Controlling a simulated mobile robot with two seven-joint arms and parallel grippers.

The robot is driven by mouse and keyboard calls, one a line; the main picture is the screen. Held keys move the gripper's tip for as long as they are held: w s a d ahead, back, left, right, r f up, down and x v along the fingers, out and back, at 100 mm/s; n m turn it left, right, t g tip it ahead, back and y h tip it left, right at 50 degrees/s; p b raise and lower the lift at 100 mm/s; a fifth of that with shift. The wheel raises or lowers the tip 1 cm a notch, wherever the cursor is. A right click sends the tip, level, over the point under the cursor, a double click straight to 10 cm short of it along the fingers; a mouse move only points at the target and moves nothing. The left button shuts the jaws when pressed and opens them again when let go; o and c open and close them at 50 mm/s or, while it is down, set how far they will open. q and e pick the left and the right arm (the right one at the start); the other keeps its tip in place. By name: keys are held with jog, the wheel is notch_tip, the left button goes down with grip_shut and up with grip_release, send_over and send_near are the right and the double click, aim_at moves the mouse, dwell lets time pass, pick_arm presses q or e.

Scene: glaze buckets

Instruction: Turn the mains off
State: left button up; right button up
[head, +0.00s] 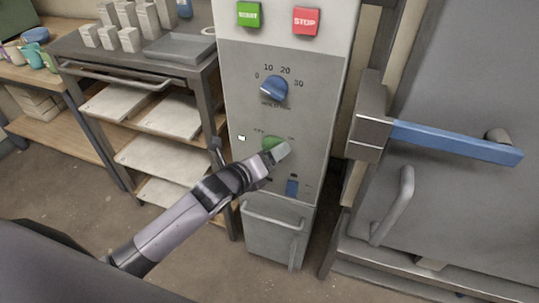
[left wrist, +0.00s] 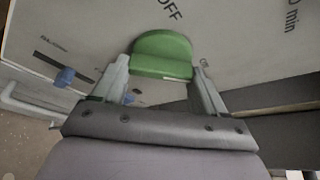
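The mains switch is a green rotary knob (head: 272,142) on the front of the grey control panel (head: 235,95), with OFF lettered to its upper left and ON to its upper right. My left gripper (head: 276,156) is in front of it and hides its lower part. In the left wrist view, the green knob (left wrist: 162,56) sits between the two fingertips of my left gripper (left wrist: 161,66). The fingers are spread, one on each side, with a narrow gap visible beside the knob; contact is not clear. Which way the knob points is hard to tell. My right gripper is not in view.
A small light (head: 242,138) glows left of the knob. Above are a blue dial (head: 273,88), a green START button (head: 248,14) and a red STOP button (head: 306,20). A blue slider (head: 292,187) is below. A blue-handled door (head: 455,141) stands right, a shelf rack (head: 150,160) left.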

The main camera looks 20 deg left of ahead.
pick_arm(q)
jog(key=shift+n, duration=0.3)
jog(key=n+t+b, duration=0.1)
jog(key=n+t, duration=0.1)
jog(key=n, duration=0.3)
jog(key=n+t+h+b, duration=0.1)
jog(key=n+t+b, duration=0.1)
jog(key=n, duration=0.3)
jog(key=n+t+h+b, duration=0.1)
jog(key=n+b, duration=0.1)
jog(key=n, duration=0.4)
jog(key=shift+f+t, duration=0.15)
jog(key=shift+t, duration=0.25)
jog(key=shift+n, duration=0.4)
jog(key=o, duration=1.1)
jog(key=shift+c, duration=0.2)
jog(key=v, duration=0.7)
jog(key=shift+f, duration=0.1)
